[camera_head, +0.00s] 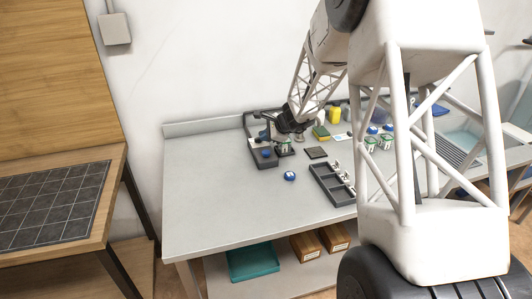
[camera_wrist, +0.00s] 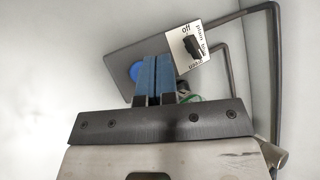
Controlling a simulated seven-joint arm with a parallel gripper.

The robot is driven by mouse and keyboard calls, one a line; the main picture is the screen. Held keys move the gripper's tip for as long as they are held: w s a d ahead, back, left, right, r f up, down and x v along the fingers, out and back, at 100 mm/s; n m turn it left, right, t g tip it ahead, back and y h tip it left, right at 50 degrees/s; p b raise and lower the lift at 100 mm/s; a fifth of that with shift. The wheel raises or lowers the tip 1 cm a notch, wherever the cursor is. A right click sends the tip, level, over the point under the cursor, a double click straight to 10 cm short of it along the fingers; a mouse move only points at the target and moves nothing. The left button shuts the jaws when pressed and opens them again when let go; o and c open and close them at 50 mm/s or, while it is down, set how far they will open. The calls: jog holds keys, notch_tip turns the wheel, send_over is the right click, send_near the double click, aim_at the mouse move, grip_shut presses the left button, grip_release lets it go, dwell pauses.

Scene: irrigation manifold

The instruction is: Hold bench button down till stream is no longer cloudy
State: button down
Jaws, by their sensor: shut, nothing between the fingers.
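My gripper (camera_wrist: 158,62) is shut and empty, its two blue fingers pressed together. In the wrist view a round blue button (camera_wrist: 136,72) shows just left of the fingertips, partly hidden by them, on a dark grey plate (camera_wrist: 120,52). I cannot tell whether the fingers touch it or whether it is pressed down. In the head view a blue round piece (camera_head: 266,153) shows on a dark base at the left of the manifold, with my gripper (camera_head: 286,138) beside it. No water stream can be made out in either view.
A black knob (camera_wrist: 192,43) on a white label, with "off" readable, sits beside the plate, and a dark pipe (camera_wrist: 245,10) bends around it. On the grey bench (camera_head: 210,190) lie a loose-looking blue round piece (camera_head: 290,176) and a dark compartment tray (camera_head: 322,184). The bench's front left is clear.

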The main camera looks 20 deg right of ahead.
jog(key=shift+r, duration=0.8)
jog(key=shift+s+a+r, duration=0.2)
jog(key=shift+s+r, duration=0.1)
jog(key=s+a+r+n+g+h, duration=0.1)
jog(key=s+a+r+n, duration=0.25)
jog(key=s, duration=0.45)
jog(key=s+a+r+n+g, duration=0.1)
jog(key=s+a+r+n, duration=0.3)
jog(key=s, duration=0.5)
jog(key=s+a+r+n+g+h, duration=0.1)
jog(key=s+a+r+n, duration=0.15)
jog(key=s+r, duration=0.4)
jog(key=s+d+n+g+h, duration=0.1)
jog(key=s+n+h, duration=0.3)
jog(key=s, duration=2.4)
jog(key=d+n, duration=0.1)
jog(key=n, duration=0.3)
jog(key=shift+s+f, duration=0.2)
jog(key=shift+f, duration=0.15)
